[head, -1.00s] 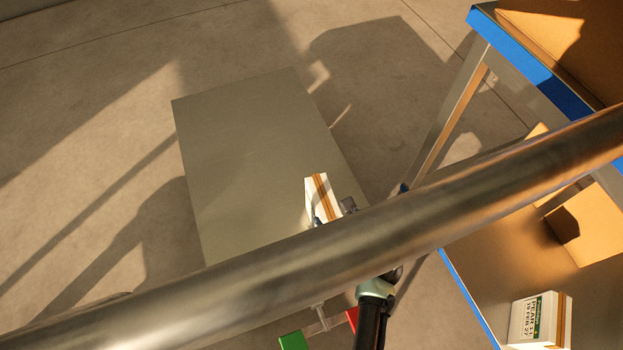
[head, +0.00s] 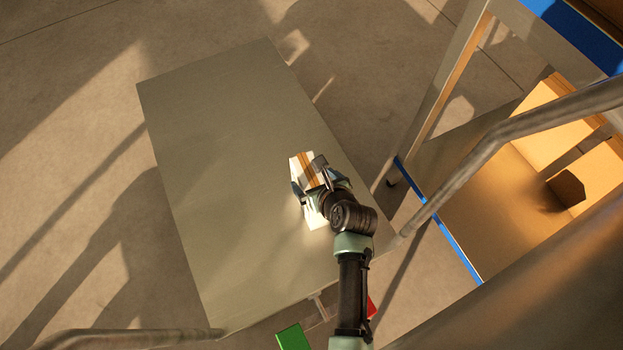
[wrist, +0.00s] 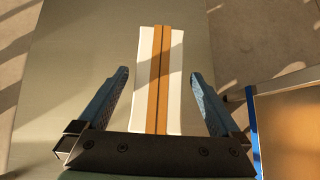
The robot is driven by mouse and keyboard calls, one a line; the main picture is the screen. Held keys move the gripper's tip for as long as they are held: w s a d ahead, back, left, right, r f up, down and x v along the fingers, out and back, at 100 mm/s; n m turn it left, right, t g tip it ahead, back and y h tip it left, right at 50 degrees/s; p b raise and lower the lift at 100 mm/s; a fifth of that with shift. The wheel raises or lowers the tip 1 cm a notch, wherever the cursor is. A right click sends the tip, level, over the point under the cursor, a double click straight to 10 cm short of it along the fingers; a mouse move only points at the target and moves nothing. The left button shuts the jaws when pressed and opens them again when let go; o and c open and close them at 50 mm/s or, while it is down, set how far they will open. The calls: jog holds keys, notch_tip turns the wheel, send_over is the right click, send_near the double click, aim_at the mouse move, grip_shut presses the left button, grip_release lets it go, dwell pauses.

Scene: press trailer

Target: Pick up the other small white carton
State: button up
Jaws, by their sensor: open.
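A small white carton with orange-brown stripes (head: 297,168) sits on the grey table (head: 200,140), towards its right side. My gripper (head: 309,178) is over it, reaching from below in the head view. In the wrist view the carton (wrist: 160,85) lies between the two blue fingers of my gripper (wrist: 160,74). The jaws are open, with a gap visible on each side of the carton. My gripper and wrist hide part of the carton in the head view.
A blue-edged shelf unit (head: 440,235) stands right of the table, with a tan lower shelf and a dark object (head: 566,188) on it. A metal rail (head: 500,140) crosses in front. Green (head: 293,337) and red (head: 372,307) pieces show below the table's near edge. The table's left side is clear.

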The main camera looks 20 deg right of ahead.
aim_at(309, 178)
jog(key=shift+b+x, duration=1.05)
jog(key=shift+b, duration=0.05)
jog(key=b, duration=0.1)
jog(key=w+b, duration=0.1)
jog(key=b, duration=0.1)
jog(key=shift+a+f, duration=0.15)
jog(key=shift+a, duration=0.2)
jog(key=shift+w+d+f, duration=0.2)
jog(key=shift+w+f, duration=0.15)
jog(key=shift+f, duration=0.25)
jog(key=shift+w+d+f, duration=0.2)
jog(key=shift+w+f, duration=0.1)
jog(key=shift+f, duration=0.3)
jog(key=shift+s, duration=0.1)
grip_shut()
jog(key=shift+r, duration=0.2)
